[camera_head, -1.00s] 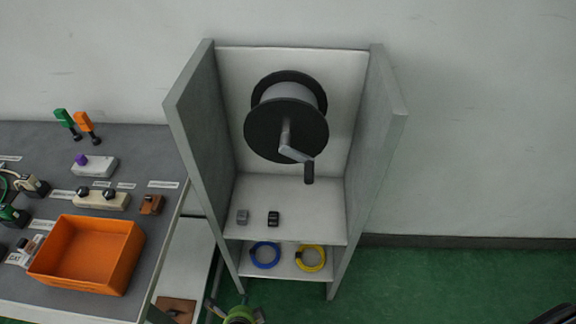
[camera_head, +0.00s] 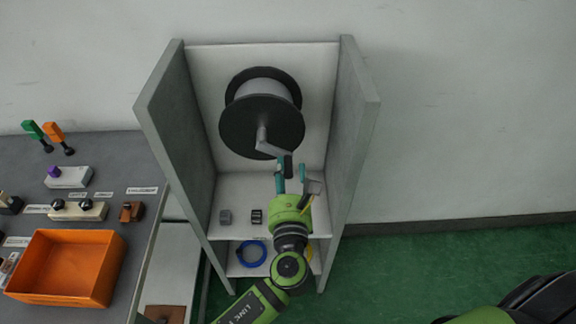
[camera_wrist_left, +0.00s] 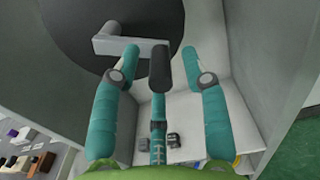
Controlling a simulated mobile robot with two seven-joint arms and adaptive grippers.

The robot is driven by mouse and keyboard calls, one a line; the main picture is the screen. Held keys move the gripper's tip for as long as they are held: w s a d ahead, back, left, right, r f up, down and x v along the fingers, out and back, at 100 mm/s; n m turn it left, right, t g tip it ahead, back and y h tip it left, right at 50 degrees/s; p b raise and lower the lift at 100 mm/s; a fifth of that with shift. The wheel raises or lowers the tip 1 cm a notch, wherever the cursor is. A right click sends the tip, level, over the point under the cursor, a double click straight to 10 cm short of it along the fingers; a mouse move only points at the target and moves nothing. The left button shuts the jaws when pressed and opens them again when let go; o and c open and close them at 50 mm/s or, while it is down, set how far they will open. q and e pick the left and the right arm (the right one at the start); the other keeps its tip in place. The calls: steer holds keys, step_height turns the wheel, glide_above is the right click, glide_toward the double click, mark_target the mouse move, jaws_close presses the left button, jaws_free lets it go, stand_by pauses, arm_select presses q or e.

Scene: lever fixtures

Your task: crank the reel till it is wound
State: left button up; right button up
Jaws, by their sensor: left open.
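The reel (camera_head: 262,120) is a light drum between black discs, mounted on the back wall of a grey open cabinet. My left gripper (camera_head: 292,172) is open just below the handle, with teal fingers pointing up. In the left wrist view, the handle (camera_wrist_left: 159,68) appears between the two spread fingers (camera_wrist_left: 166,62), with gaps on both sides. My right gripper is not in view.
Cabinet side walls (camera_head: 358,130) flank the reel closely. Two small blocks (camera_head: 257,216) sit on its shelf; a blue ring (camera_head: 252,254) lies below. A table with an orange bin (camera_head: 68,268) stands left. Open green floor (camera_head: 400,260) is right.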

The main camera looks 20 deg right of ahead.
arm_select(q)
steer(key=shift+x, duration=0.9)
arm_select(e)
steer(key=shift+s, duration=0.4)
arm_select(q)
jaws_close()
steer(key=shift+a, duration=0.1)
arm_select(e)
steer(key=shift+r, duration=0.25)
arm_select(q)
steer(key=shift+w+a+f+m+p, duration=0.1)
steer(key=shift+a+f+m+p, duration=0.1)
steer(key=shift+m+p, duration=0.55)
steer(key=shift+w+a+f+m+p, duration=0.1)
steer(key=shift+a+f+m+p, duration=0.1)
steer(key=shift+m+p, duration=0.5)
steer(key=shift+w+a+f+m+p, duration=0.1)
steer(key=shift+a+f+m+p, duration=0.35)
steer(key=shift+m+p, duration=0.45)
steer(key=shift+w+a+f+m+p, duration=0.15)
steer(key=shift+a+f+m+p, duration=0.3)
steer(key=shift+m, duration=0.7)
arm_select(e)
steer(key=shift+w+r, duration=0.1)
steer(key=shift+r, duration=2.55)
arm_select(q)
steer(key=shift+r, duration=0.1)
